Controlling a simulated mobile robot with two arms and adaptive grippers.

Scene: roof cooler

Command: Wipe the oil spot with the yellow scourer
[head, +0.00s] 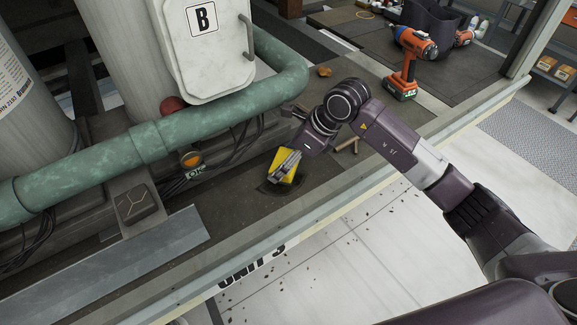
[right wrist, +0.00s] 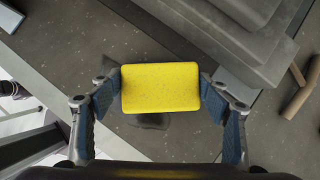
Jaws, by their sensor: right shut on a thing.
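The yellow scourer (right wrist: 160,88) is a flat rectangular block held between the two fingers of my right gripper (right wrist: 160,92), which is shut on it. In the head view the scourer (head: 285,165) is low over the dark deck beside the green pipe. The oil spot (head: 274,187) is a dark patch on the deck, just below the scourer in the picture. In the right wrist view part of the oil spot (right wrist: 150,122) shows past the scourer's lower edge; the rest is hidden. I cannot tell whether the scourer touches the deck. My left gripper is not in view.
A green pipe (head: 90,172) runs along the deck's left side, under a white panel marked B (head: 205,45). An orange drill (head: 408,60) stands farther back. A short brown piece (right wrist: 297,102) lies near the right gripper. The deck's front rail (head: 330,200) borders a drop.

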